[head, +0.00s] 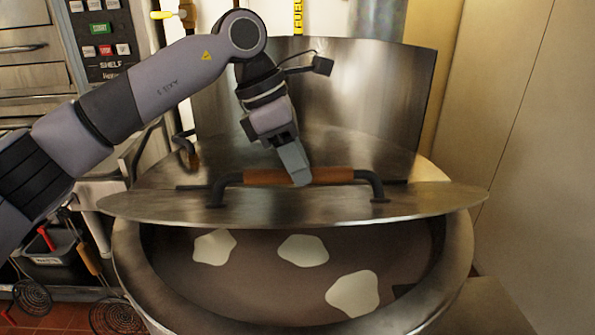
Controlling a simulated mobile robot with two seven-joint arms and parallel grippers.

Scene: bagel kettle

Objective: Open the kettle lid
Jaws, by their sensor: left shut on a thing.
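The large metal kettle (455,285) stands in front of me. Its lid (300,212) is tilted up at the front, leaving a wide gap over the kettle's mouth. The lid's handle (340,175) is a wooden grip on dark metal brackets. My left gripper (301,178) comes from above and is shut on the wooden grip near its middle. The far side of the grip and one finger are hidden. Several pale flat patches (303,250) show inside the kettle. My right gripper is not in view.
A tall curved metal panel (380,105) stands behind the lid. A control panel with buttons (100,40) is at the upper left. Wire skimmers (115,316) hang at the lower left. A plain wall (530,150) closes the right side.

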